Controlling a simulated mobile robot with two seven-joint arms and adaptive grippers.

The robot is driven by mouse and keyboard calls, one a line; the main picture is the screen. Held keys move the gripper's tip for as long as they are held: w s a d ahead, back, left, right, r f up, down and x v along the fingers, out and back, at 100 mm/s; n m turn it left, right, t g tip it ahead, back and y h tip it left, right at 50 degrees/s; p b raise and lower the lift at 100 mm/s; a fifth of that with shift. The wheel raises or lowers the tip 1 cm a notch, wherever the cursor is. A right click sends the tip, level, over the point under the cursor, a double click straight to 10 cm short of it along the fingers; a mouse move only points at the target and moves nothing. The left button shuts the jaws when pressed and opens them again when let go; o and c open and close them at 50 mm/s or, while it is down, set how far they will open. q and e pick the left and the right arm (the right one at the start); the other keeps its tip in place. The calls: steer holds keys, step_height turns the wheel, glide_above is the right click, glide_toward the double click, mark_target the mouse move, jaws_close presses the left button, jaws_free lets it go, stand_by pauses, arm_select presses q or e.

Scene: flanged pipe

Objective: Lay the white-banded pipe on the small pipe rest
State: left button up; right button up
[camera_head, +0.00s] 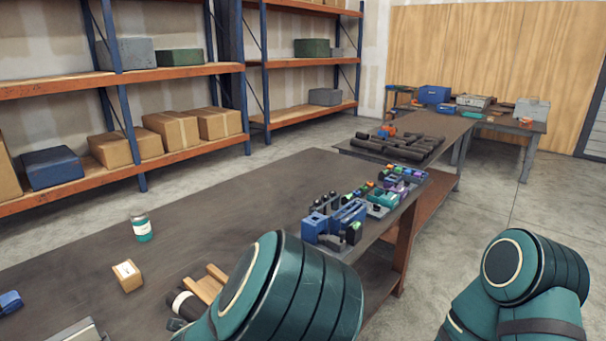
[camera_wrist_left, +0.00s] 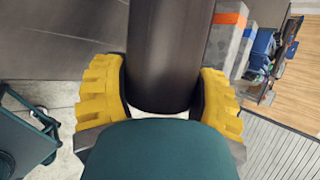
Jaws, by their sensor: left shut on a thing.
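In the head view, the white-banded pipe (camera_head: 188,303) shows at the bottom centre, dark with a pale band, partly behind my teal left arm. A wooden piece (camera_head: 208,282), which looks like the pipe rest, is right beside it. I cannot tell whether they touch. In the left wrist view, my left gripper (camera_wrist_left: 163,100) has its yellow fingers shut on either side of a dark pipe (camera_wrist_left: 167,50). No white band shows on that part. My left gripper's fingers are hidden in the head view. My right arm shows at the right, but its gripper is out of view.
A small wooden block (camera_head: 127,275) and a teal-labelled jar (camera_head: 141,226) stand on the dark table (camera_head: 250,205). Blue holders (camera_head: 335,220) and several small parts line its right edge. A blue object (camera_head: 10,303) lies at the left. The table's middle is clear.

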arm_select(q)
steer(key=s, duration=0.1)
steer(key=s+r, duration=0.1)
steer(key=s, duration=0.1)
steer(key=s+r, duration=0.1)
steer(key=shift+s+r, duration=0.15)
steer(key=shift+a, duration=0.1)
